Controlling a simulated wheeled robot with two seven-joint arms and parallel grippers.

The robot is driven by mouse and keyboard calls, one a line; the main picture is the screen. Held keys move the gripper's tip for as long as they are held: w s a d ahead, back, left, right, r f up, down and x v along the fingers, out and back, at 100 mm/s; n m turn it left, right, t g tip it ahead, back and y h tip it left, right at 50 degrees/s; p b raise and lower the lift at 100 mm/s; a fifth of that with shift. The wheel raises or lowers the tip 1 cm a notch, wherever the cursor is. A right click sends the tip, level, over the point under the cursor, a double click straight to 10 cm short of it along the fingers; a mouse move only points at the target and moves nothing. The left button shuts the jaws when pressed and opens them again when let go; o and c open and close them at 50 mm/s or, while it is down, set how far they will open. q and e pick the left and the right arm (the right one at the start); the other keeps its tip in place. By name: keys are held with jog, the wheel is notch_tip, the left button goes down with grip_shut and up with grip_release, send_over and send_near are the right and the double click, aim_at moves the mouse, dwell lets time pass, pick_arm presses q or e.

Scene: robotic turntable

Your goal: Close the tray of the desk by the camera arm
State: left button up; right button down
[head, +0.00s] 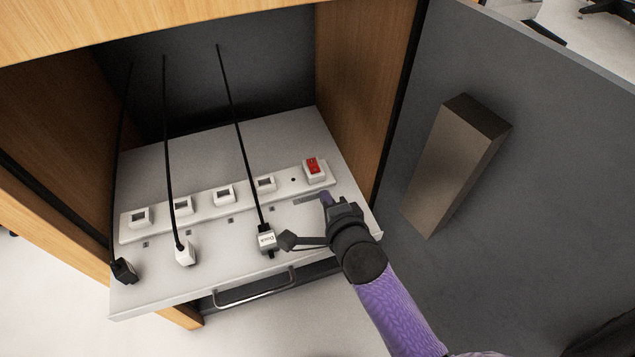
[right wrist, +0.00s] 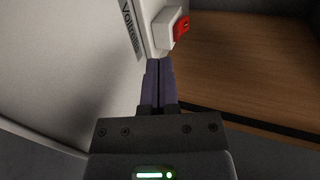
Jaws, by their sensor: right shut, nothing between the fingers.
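The tray (head: 212,272) is a white panel that sticks out of the front of a wooden desk compartment. A metal handle (head: 255,297) shows at its front edge. A white socket strip (head: 205,205) with a red switch (head: 313,165) lies across it. My right gripper (head: 326,199) is shut and empty over the tray's right side, just in front of the switch. In the right wrist view its shut fingers (right wrist: 158,72) point at the panel beside the red switch (right wrist: 181,28). I cannot tell whether they touch it. My left gripper is not in view.
A dark grey door (head: 560,200) with a brown block (head: 450,165) stands open at the right. The wooden side wall (head: 360,80) is close to the right of the tray.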

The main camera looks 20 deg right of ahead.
aim_at(313, 171)
jog(key=w+b, duration=0.1)
jog(key=w, duration=0.3)
jog(key=shift+w+f, duration=0.1)
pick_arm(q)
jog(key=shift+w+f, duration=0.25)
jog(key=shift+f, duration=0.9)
pick_arm(e)
jog(key=shift+w+r, duration=0.25)
jog(key=shift+w, duration=0.2)
